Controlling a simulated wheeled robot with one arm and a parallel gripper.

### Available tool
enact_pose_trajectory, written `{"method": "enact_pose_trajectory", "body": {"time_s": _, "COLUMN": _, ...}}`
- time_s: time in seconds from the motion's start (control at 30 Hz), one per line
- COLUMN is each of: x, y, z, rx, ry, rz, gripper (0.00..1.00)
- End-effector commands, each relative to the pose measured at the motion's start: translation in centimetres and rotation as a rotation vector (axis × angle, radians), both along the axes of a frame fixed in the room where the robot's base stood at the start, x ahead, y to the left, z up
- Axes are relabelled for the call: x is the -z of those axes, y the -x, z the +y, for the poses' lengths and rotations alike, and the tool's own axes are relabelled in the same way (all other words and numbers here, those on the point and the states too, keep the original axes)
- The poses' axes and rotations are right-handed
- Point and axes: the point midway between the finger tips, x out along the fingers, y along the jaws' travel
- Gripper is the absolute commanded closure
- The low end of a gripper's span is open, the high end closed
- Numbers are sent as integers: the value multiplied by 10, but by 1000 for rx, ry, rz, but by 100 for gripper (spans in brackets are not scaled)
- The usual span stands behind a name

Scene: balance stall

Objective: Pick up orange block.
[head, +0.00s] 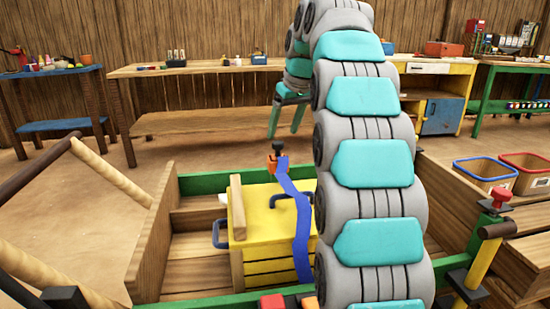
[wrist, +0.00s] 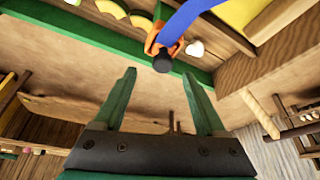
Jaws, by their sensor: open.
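I cannot pick out a clear separate orange block. An orange piece (head: 279,165) with a black knob sits at the far end of a blue strap, by the cart's green rim. The orange piece (wrist: 163,40) also shows at the top of the wrist view, beyond my fingertips. My gripper (head: 286,125) is in the air above and behind the strap end in the head view. In the wrist view its two green fingers (wrist: 159,78) are apart, with nothing between them. A smaller orange bit (head: 309,302) shows at the bottom edge, beside a red piece.
The blue strap (head: 298,215) crosses a yellow crate (head: 265,225) in the wooden cart. A wooden bar (head: 237,208) lies on the crate. Benches (head: 200,68) line the back wall. Two bins (head: 485,174) stand at right. My arm hides the middle right.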

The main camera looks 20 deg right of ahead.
Motion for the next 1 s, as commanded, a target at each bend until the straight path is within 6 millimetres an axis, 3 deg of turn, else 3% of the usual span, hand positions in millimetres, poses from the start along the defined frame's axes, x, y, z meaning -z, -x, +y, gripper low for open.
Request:
{"method": "enact_pose_trajectory", "body": {"time_s": 0.37, "x": 23, "y": -8, "z": 3, "rx": 2, "ry": 0, "rz": 4, "gripper": 27}}
{"method": "enact_pose_trajectory", "body": {"time_s": 0.67, "x": 58, "y": -20, "z": 9, "rx": 1, "ry": -1, "rz": 8, "gripper": 27}}
{"method": "enact_pose_trajectory", "body": {"time_s": 0.9, "x": 59, "y": -22, "z": 9, "rx": 1, "ry": -1, "rz": 5, "gripper": 27}}
{"method": "enact_pose_trajectory", "body": {"time_s": 1.0, "x": 59, "y": -22, "z": 9, "rx": 1, "ry": -1, "rz": 4, "gripper": 38}}
